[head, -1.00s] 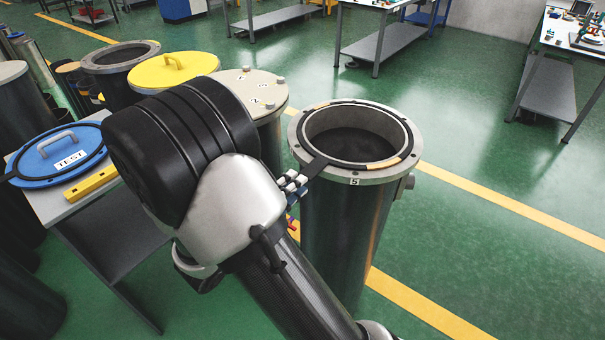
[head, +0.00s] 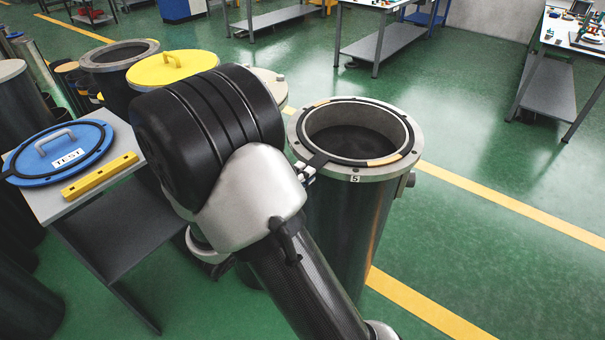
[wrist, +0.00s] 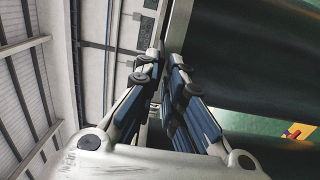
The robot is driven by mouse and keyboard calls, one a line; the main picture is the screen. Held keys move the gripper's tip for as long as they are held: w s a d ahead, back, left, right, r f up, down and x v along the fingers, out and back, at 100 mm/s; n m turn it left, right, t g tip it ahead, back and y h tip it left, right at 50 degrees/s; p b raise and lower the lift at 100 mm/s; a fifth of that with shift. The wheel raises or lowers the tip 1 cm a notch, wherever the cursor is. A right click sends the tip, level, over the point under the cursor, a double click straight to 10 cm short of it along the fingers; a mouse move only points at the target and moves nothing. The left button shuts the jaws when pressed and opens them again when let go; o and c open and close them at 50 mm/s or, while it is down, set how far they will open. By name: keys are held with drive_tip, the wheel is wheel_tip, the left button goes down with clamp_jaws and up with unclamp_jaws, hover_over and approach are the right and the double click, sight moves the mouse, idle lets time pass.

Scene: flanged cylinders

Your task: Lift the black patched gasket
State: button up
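The black patched gasket (head: 391,162) is a black ring with tan patches. It lies flat on the grey flange (head: 411,168) of the dark cylinder marked 5. A black tab (head: 319,160) sticks out from its left side. My gripper (head: 304,172) is at this tab, beside the flange's left edge, partly hidden behind my arm. In the wrist view, my gripper's two fingers (wrist: 163,58) are close together with a narrow gap, at the flange edge (wrist: 181,28). Whether they pinch the tab is not clear.
A small table (head: 52,212) at left holds a blue TEST lid (head: 62,150) and a yellow bar (head: 100,176). A yellow-lidded cylinder (head: 172,68) and other cylinders stand behind my arm. The green floor to the right is clear up to the workbenches.

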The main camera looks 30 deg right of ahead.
drive_tip(key=shift+f, duration=0.1)
clamp_jaws()
idle(0.3)
